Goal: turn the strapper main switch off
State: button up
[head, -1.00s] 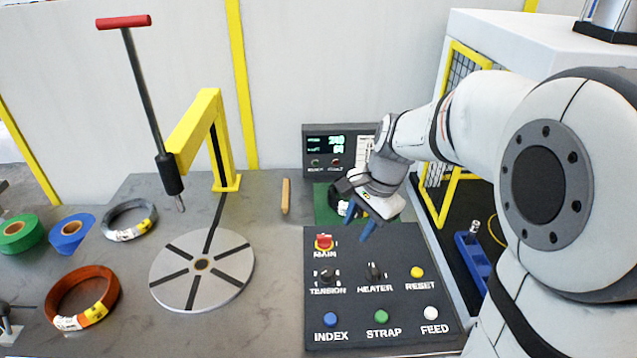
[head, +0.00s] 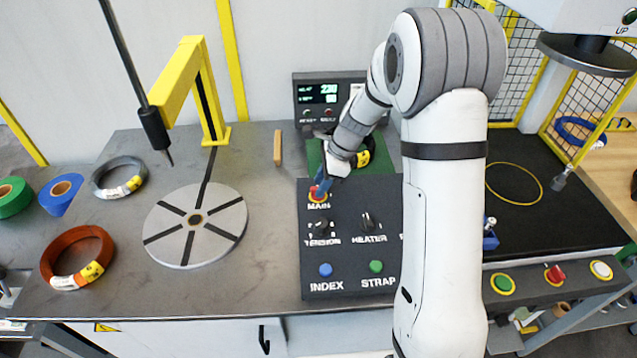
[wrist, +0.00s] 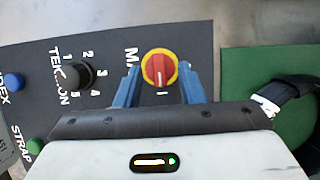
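The main switch, a red knob on a yellow ring (wrist: 159,69), is at the top left of the dark control panel (head: 346,268). Its white bar runs upright in the wrist view, roughly in line with a white "I" mark beside the ring. In the head view the switch (head: 317,197) is partly hidden by my fingers. My gripper (head: 322,184) points down at it with blue fingers. In the wrist view the fingers stand apart, one on each side of the knob, with gaps showing. I cannot tell how deep the fingertips reach.
The tension knob (head: 318,226) and heater knob (head: 368,222) sit just below the switch on the panel. Blue index (head: 325,270) and green strap (head: 376,266) buttons lie nearer. A display box (head: 326,100) stands behind. My arm hides the panel's right side.

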jog(key=shift+a+f, duration=0.2)
jog(key=shift+f, duration=0.3)
grip_shut()
jog(key=shift+a, duration=0.15)
